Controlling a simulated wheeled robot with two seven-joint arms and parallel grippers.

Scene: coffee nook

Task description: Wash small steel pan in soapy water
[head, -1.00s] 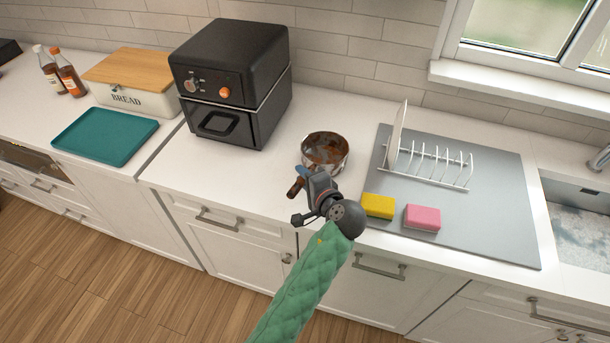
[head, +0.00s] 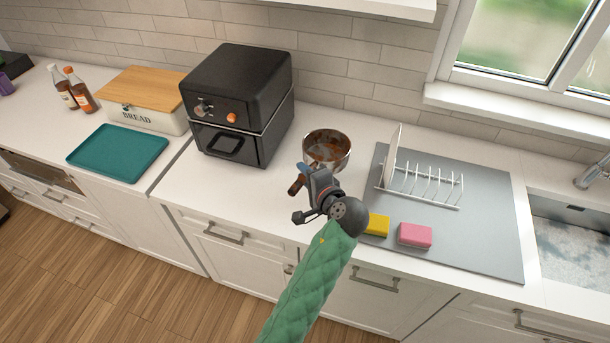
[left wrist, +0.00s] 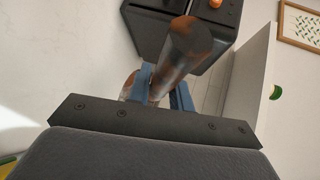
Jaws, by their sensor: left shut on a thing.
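The small steel pan (head: 327,142) has brown stains inside and a brown handle (head: 296,186). It appears held a little above the counter, right of the black oven. My left gripper (head: 304,177) is shut on the handle. In the left wrist view the brown handle (left wrist: 187,45) sticks up close to the camera between the blue fingers (left wrist: 178,98); most of the pan is hidden there. The sink (head: 575,240) with pale, foamy-looking water is at the far right. A yellow sponge (head: 377,224) and a pink sponge (head: 415,234) lie on the grey mat. My right gripper is out of view.
A white dish rack (head: 425,190) with an upright plate (head: 392,155) stands on the grey mat (head: 480,250), between the pan and the sink. The black oven (head: 238,105) is close on the pan's left. A faucet (head: 593,177) is above the sink. A teal tray (head: 118,153) lies further left.

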